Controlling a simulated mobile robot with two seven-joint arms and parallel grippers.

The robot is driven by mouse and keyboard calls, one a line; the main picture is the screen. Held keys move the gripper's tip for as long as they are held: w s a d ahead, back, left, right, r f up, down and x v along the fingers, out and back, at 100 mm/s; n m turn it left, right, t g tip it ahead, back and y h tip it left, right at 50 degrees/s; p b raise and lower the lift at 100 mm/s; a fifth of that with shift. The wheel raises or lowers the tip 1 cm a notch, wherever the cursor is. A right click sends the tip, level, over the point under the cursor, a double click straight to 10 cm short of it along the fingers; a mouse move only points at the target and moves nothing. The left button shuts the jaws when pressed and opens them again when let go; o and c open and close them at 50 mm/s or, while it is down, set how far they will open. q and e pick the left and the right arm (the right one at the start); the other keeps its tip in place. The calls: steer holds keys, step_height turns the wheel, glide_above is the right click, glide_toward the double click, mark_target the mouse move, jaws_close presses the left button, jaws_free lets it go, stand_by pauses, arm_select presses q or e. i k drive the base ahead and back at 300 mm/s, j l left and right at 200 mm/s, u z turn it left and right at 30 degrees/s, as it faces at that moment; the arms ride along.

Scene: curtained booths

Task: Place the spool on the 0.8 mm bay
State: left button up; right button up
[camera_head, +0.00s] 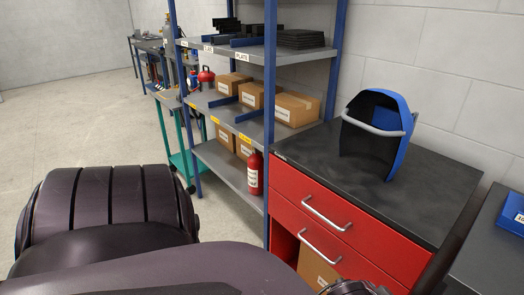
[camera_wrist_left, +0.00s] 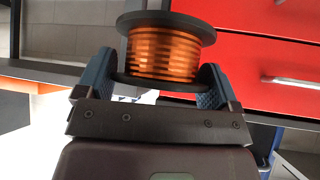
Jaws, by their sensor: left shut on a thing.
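The spool (camera_wrist_left: 166,50), with copper-coloured wire between black flanges, is in the left wrist view. My left gripper (camera_wrist_left: 162,80) is shut on it, with one blue-grey finger on each side. The spool does not show in the head view. My right gripper is in neither view. Dark arm links of mine fill the lower left of the head view and hide what lies behind them. I see no bay that I can read as 0.8 mm.
A red drawer cabinet (camera_head: 312,212) with a black top stands at the right, bearing a blue welding helmet (camera_head: 377,130). A blue-post shelf (camera_head: 262,55) holds cardboard boxes (camera_head: 297,108). A blue bin (camera_head: 513,212) sits far right. Floor at left is clear.

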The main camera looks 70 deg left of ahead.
mark_target(261, 129)
steer(key=j+u, duration=0.1)
steer(key=j, duration=0.85)
steer(key=j+u, duration=0.15)
steer(key=j, duration=0.75)
steer(key=i+j+u, duration=0.1)
steer(key=j, duration=0.85)
